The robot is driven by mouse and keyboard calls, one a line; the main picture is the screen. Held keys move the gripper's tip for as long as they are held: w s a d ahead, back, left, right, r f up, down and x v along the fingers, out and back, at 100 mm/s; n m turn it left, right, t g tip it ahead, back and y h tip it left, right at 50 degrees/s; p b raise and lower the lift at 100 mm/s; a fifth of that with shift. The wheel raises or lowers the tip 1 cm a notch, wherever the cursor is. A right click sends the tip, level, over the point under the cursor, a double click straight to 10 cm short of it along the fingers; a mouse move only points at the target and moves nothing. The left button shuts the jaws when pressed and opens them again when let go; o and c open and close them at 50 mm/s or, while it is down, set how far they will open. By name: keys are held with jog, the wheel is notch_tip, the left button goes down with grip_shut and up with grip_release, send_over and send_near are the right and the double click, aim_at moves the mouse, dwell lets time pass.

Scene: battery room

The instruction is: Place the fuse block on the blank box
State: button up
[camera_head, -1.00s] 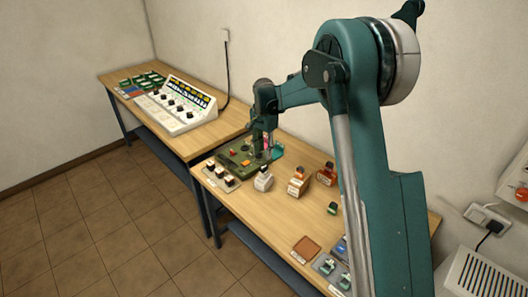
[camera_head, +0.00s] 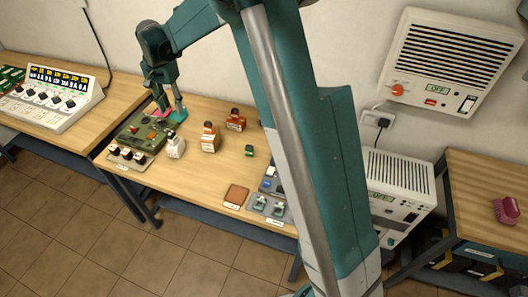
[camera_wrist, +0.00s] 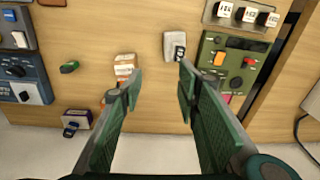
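My gripper (camera_head: 168,108) is over the back of the wooden bench, behind the green device. In the wrist view my gripper (camera_wrist: 158,85) has its two fingers wide apart with nothing between them. A small dark green block (camera_head: 249,150), possibly the fuse block, lies alone on the bench; it also shows in the wrist view (camera_wrist: 69,66). I cannot tell which is the blank box.
The green device (camera_head: 140,132) and a switch strip (camera_head: 124,156) are at the left. A brown pad (camera_head: 236,195) and grey switch modules (camera_head: 268,207) are at the front right. Bench between is clear.

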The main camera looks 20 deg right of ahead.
jog(key=s+d+r+n+t, duration=0.2)
jog(key=s+d+r, duration=0.45)
jog(key=s, duration=0.45)
jog(key=s+d+r+n+t, duration=0.1)
jog(key=s+d+r+n, duration=0.1)
jog(key=s+d+r, duration=0.5)
jog(key=s+d+f+n+t, duration=0.1)
jog(key=s+d+n, duration=0.1)
jog(key=s, duration=1.2)
jog(key=s+d+f+n+t, duration=0.1)
jog(key=s+d+f+t, duration=0.1)
jog(key=s, duration=1.1)
jog(key=shift+s+d+f+n, duration=0.2)
jog(key=shift+s+d+n, duration=0.2)
jog(key=shift+d, duration=0.35)
jog(key=shift+f, duration=0.1)
notch_tip(320, 180, down, 4)
jog(key=b, duration=0.4)
jog(key=shift+f+b, duration=0.25)
jog(key=shift+b, duration=0.1)
